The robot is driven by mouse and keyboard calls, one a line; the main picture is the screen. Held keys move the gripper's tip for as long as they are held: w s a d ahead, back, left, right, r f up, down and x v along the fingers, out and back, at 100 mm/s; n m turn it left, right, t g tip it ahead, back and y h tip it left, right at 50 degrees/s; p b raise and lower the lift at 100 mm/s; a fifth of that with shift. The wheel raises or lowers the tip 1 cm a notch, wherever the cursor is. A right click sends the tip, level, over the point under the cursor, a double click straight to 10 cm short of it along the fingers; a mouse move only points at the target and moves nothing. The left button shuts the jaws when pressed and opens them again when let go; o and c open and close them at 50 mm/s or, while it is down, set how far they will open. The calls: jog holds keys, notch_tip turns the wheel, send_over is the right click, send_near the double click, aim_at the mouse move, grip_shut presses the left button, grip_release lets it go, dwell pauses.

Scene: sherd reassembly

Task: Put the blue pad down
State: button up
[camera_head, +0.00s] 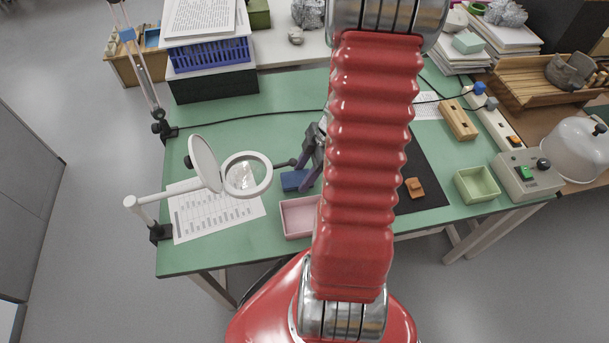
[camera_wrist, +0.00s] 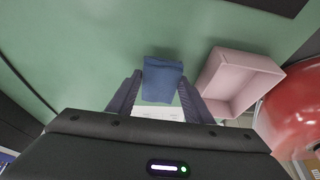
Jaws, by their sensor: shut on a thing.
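The blue pad (camera_wrist: 162,80) is a small dark blue block between the two dark fingers of my gripper (camera_wrist: 160,86) in the wrist view. The fingers are shut on its sides. In the head view the pad (camera_head: 296,181) shows at the lower end of my gripper (camera_head: 311,168), above or on the green table, left of my red arm. I cannot tell whether its underside touches the table. My arm hides part of the table to the right.
A pink tray (camera_head: 297,218) is close by the pad, and it also shows in the wrist view (camera_wrist: 240,75). A magnifier (camera_head: 245,175) and a printed sheet (camera_head: 215,212) are to the left. A green tray (camera_head: 477,184) and a dark mat (camera_head: 425,175) lie right of my arm.

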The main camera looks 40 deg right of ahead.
jog(key=shift+f, duration=0.75)
jog(key=o, duration=1)
jog(key=shift+f, duration=0.1)
jog(key=v, duration=1.2)
